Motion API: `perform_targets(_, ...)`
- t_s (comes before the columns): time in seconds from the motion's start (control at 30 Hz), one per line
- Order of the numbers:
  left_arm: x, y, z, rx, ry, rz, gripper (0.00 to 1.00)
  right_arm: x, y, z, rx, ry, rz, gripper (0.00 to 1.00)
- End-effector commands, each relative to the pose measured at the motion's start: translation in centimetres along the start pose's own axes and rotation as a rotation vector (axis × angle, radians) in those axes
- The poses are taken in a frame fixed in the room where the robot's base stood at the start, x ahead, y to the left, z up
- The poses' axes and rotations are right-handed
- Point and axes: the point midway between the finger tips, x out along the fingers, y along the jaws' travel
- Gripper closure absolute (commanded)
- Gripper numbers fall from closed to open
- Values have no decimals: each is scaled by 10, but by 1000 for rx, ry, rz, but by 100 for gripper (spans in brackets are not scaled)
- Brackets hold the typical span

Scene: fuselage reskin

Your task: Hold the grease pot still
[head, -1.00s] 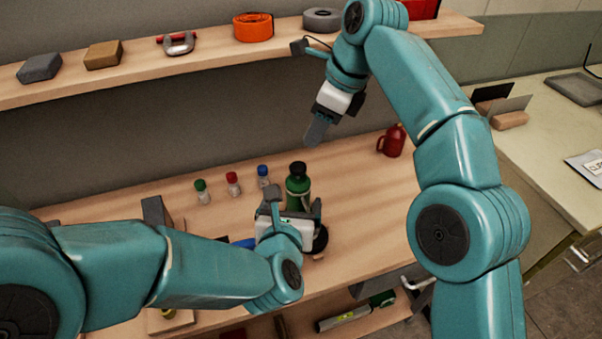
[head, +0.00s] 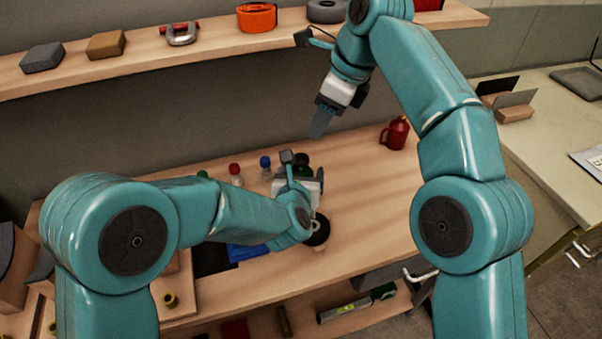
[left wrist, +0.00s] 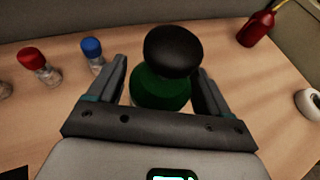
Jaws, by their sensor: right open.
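The green container with a black cap, which I take to be the grease pot (left wrist: 160,88), stands upright on the workbench. In the head view mostly its dark cap (head: 302,159) shows behind my left gripper (head: 304,172).
A red-capped bottle (head: 235,175) and a blue-capped bottle (head: 266,168) stand left of the pot. A red can (head: 395,133) stands to the right. A black round object (head: 318,230) is near the bench front. A shelf (head: 200,52) runs above.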

Motion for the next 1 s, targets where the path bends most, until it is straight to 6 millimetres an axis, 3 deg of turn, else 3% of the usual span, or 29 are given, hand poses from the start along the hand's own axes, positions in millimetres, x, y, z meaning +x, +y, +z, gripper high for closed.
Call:
perform_targets(0.03,0,0,0,0,0,0,39,0,0,0,0,0,0,57)
perform_targets(0.1,0,0,0,0,0,0,62,0,0,0,0,0,0,57)
perform_targets(0.2,0,0,0,0,0,0,89,0,0,0,0,0,0,57)
perform_targets(0.33,0,0,0,0,0,0,89,0,0,0,0,0,0,57)
perform_targets(0.37,0,0,0,0,0,0,89,0,0,0,0,0,0,64)
perform_targets(0.47,0,0,0,0,0,0,89,0,0,0,-22,0,0,96)
perform_targets(0.5,0,0,0,0,0,0,89,0,0,0,-52,-1,-1,100)
perform_targets(0.67,0,0,0,0,0,0,89,0,-6,1,-320,-2,-29,100)
perform_targets(1.0,0,0,0,0,0,0,89,15,-26,-2,-1251,135,-98,100)
